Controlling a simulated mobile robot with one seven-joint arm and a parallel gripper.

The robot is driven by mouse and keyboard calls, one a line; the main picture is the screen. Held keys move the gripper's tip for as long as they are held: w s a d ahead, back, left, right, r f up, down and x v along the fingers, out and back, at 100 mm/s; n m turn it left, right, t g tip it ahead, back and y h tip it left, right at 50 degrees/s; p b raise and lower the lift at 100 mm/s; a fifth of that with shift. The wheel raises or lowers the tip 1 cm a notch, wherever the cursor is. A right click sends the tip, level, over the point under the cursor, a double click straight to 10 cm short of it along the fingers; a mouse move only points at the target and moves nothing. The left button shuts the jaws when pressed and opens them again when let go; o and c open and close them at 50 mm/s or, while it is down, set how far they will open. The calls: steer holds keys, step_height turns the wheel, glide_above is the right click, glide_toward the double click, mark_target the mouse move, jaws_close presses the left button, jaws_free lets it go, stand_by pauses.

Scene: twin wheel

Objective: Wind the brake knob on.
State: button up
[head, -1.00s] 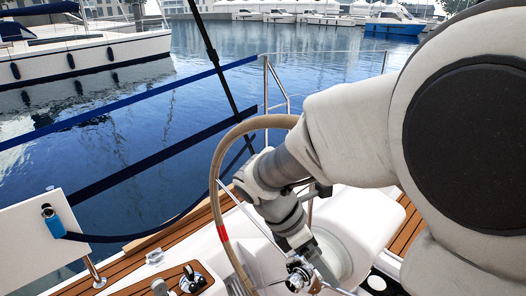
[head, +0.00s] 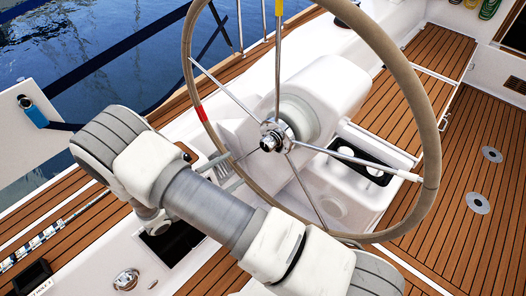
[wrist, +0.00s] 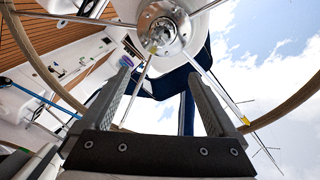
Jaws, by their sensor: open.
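The brake knob (head: 268,142) is a small chrome knob at the centre of the steering wheel's hub. In the wrist view the knob (wrist: 160,38) sits at the top middle, facing the camera, beyond the fingertips. My gripper (wrist: 160,76) is open, its two grey fingers spread wide with nothing between them. The fingers are apart from the knob. In the head view my arm hides most of the gripper, left of the hub. The steering wheel (head: 428,120) has a tan rim, thin metal spokes and a red band at the left.
Spokes (head: 350,157) radiate around the knob, close to my gripper. The white pedestal (head: 325,90) stands behind the wheel. Teak deck (head: 480,140) lies open at the right. A blue strap (head: 85,75) and water are at the upper left.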

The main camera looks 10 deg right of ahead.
mark_target(264, 147)
steer(key=w+d+f+n, duration=0.1)
steer(key=w+d, duration=0.2)
steer(key=d, duration=0.1)
steer(key=w+d+f+n+t, duration=0.1)
steer(key=w+d, duration=0.2)
steer(key=d, duration=0.1)
steer(key=w+d+f+n+t, duration=0.1)
steer(key=w+d, duration=0.2)
steer(key=d, duration=0.1)
steer(key=shift+w+d+n, duration=0.15)
steer(key=shift+w+n, duration=0.05)
steer(key=shift+n, duration=0.2)
steer(key=c, duration=1.4)
